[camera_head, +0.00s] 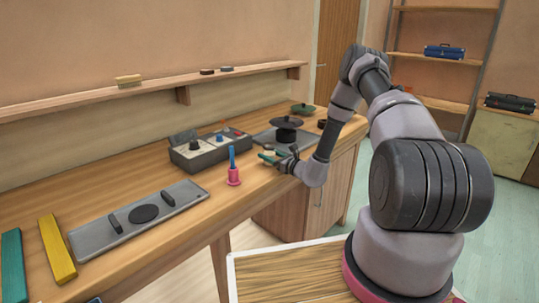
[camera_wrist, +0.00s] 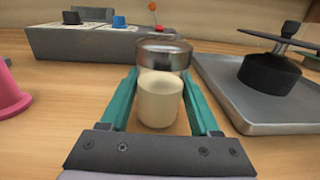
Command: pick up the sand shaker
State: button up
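The sand shaker (camera_wrist: 160,98) is a small upright jar of pale sand with a shiny metal lid. In the wrist view it stands in the middle, between the two teal fingers of my gripper (camera_wrist: 161,88). The fingers are apart, one on each side of the jar, with what look like narrow gaps; I cannot make out a firm contact. In the head view my gripper (camera_head: 270,155) is low over the workbench, and only a small pale bit of the shaker shows there.
A grey box with knobs (camera_head: 208,150) stands behind the shaker. A pink-based, blue-handled bell (camera_head: 233,176) is to the left. A metal tray (camera_head: 262,138) bearing a dark cymbal-like piece (camera_head: 286,128) is close on the right.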

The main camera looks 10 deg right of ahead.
grip_shut()
jog(key=shift+r, duration=0.1)
